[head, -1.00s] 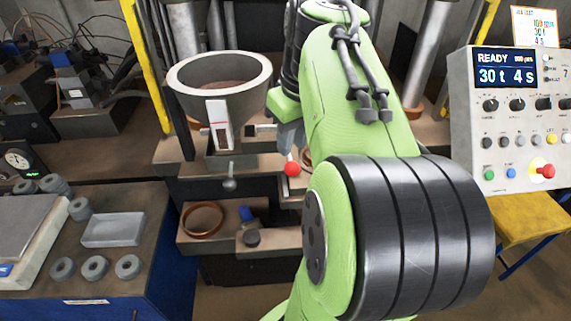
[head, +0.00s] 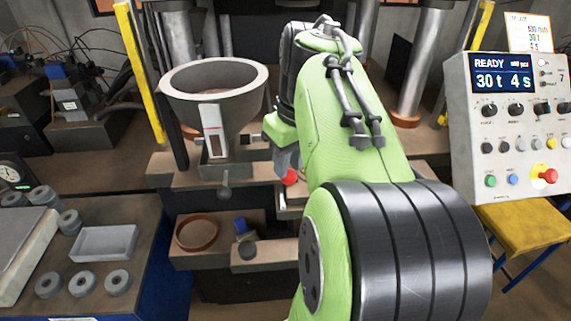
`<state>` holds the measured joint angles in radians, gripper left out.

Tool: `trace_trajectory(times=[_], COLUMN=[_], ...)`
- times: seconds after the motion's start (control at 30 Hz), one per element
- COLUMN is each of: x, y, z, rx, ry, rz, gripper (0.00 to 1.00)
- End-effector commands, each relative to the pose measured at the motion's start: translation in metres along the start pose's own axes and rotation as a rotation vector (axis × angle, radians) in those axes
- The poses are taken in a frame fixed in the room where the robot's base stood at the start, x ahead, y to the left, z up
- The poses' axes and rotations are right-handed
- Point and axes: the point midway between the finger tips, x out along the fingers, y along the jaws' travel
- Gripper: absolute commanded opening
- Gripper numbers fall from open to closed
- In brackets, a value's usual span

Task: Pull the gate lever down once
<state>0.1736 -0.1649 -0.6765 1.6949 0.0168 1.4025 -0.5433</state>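The hopper (head: 240,105) is a grey funnel with a white gauge strip on its front. A red ball knob (head: 289,178), which looks like the end of the gate lever, shows at its lower right; the lever's rod is mostly hidden. A small grey ball knob (head: 224,191) hangs below the hopper. My gripper (head: 287,165) points down at the red knob, its grey fingers just above or overlapping the knob's top in the picture. I cannot tell whether they touch it or how far apart they are. My green arm hides the area to the right.
A round brown dish (head: 197,232) sits on a low shelf below the hopper. A table at left holds a grey tray (head: 104,243) and several grey rings. A control panel (head: 515,125) reading "READY 30 t 4 s" stands at right, by a yellow stool (head: 530,222).

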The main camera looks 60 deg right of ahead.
Motion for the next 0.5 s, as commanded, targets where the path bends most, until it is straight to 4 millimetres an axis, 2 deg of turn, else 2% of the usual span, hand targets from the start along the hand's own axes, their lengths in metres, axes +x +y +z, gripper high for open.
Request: trace_trajectory(times=[0.5], x=[0.033], y=[0.001], z=[0.006], rx=[0.002], ry=[0.002], rz=[0.001], gripper=[0.26])
